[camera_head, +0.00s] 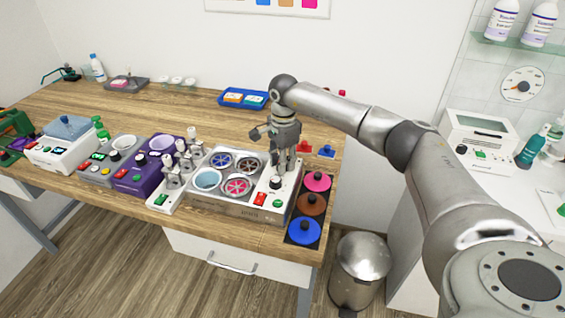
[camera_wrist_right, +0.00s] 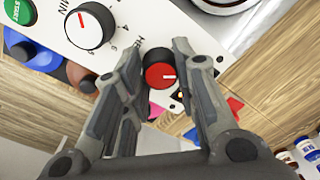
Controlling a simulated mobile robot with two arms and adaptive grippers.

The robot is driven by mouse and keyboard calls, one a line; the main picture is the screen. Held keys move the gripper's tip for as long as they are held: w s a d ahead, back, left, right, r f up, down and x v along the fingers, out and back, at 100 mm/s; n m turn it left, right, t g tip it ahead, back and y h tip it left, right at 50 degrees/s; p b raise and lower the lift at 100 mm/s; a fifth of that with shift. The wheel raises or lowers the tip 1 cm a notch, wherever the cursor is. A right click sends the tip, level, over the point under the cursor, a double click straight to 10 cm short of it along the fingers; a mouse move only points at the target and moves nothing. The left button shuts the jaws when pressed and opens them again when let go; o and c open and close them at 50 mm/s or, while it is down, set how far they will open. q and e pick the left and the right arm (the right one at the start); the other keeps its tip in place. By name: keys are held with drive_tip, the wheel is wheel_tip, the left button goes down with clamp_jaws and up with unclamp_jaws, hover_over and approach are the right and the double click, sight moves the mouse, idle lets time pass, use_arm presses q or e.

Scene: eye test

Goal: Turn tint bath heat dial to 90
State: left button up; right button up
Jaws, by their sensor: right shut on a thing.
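The tint bath (camera_head: 240,207) is a silver unit with several round wells and a white control panel (camera_head: 258,206) on its right side. My right gripper (camera_head: 284,168) points down over the panel's far end. In the right wrist view its fingers (camera_wrist_right: 158,68) are closed on both sides of a red knob (camera_wrist_right: 161,76) with a white mark pointing right. A black dial with a white face (camera_wrist_right: 86,28) and red mark sits beside it on the panel, with a number scale; it also shows in the head view (camera_head: 276,183). My left gripper is not in view.
Pink (camera_head: 317,180), brown (camera_head: 311,203) and blue (camera_head: 304,230) lidded pots stand right of the panel, close to the table edge. A green start button (camera_wrist_right: 19,11) is on the panel. Several devices line the table to the left. The table behind them is mostly clear.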

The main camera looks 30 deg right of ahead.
drive_tip(key=m, duration=0.3)
drive_tip(key=shift+m, duration=0.4)
drive_tip(key=m, duration=0.3)
drive_tip(key=shift+m+b, duration=0.3)
drive_tip(key=shift+b, duration=0.05)
drive_tip(key=m, duration=0.3)
drive_tip(key=shift+r+m, duration=0.1)
drive_tip(key=shift+m, duration=0.2)
drive_tip(key=m, duration=0.3)
drive_tip(key=shift+m, duration=0.3)
drive_tip(key=m, duration=0.5)
drive_tip(key=shift+w, duration=0.1)
drive_tip(key=m+p, duration=0.1)
drive_tip(key=m, duration=0.4)
drive_tip(key=shift+g, duration=0.3)
drive_tip(key=o, duration=1.1)
drive_tip(key=shift+c, duration=0.2)
